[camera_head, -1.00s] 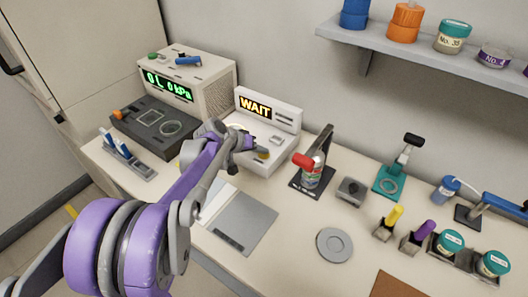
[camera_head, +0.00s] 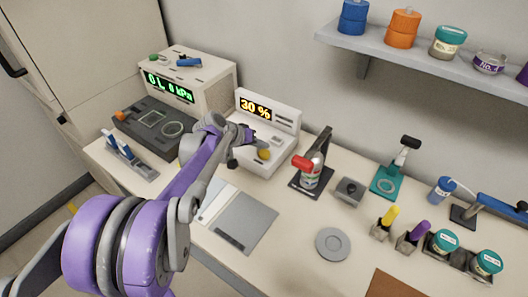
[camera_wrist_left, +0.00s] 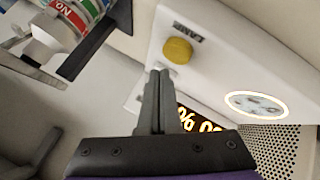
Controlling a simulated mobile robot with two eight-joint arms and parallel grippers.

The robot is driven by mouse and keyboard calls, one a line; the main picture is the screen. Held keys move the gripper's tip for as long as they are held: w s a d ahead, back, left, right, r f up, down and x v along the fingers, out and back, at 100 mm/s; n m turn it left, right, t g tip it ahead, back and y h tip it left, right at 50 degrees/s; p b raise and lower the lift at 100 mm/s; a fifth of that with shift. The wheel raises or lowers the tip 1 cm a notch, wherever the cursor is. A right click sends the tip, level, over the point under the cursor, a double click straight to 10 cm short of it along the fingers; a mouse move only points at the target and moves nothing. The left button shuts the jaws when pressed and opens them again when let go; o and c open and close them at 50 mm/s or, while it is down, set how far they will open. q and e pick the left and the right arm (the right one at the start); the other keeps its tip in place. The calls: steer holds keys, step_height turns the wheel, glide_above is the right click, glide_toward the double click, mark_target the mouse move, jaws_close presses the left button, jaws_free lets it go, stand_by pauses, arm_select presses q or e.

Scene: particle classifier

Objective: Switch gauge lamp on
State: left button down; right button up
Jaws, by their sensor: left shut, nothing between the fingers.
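The white gauge (camera_head: 284,121) stands at the back middle of the bench, its display (camera_head: 255,107) reading "30 %" in yellow. Its round yellow lamp knob (camera_head: 264,154) sits on the front part, and also shows in the left wrist view (camera_wrist_left: 178,50) beside upside-down "LAMP" lettering. My left gripper (camera_head: 248,137) is shut and empty, its tips (camera_wrist_left: 160,72) close to the knob; a small gap seems to separate them. A round window (camera_wrist_left: 258,105) with a bright rim holds pale pieces in the wrist view. My right gripper is not in view.
A spray can on a stand with a red-tipped lever (camera_head: 303,162) stands right of the gauge. A box with a green display (camera_head: 170,87) stands to the left. A grey flat pad (camera_head: 246,222) and a round grey disc (camera_head: 332,244) lie in front.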

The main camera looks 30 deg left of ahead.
mark_target(262, 155)
arm_select(q)
steer(key=shift+r+p, duration=1.35)
steer(key=shift+r, duration=0.85)
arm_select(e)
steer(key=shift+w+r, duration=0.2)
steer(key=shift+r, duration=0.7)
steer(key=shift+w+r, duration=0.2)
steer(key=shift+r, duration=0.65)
arm_select(q)
steer(key=shift+f, duration=0.1)
steer(key=s+d+f+m+g+y+p, duration=0.1)
steer(key=s+d, duration=0.6)
steer(key=s, duration=0.7)
steer(key=s+d+f+m+g+y+p, duration=0.1)
steer(key=s+d+f+m+g+y, duration=0.1)
steer(key=s+d, duration=0.6)
steer(key=s+f+m, duration=0.1)
steer(key=s, duration=0.4)
steer(key=shift+s+y, duration=0.3)
steer(key=shift+s, duration=0.05)
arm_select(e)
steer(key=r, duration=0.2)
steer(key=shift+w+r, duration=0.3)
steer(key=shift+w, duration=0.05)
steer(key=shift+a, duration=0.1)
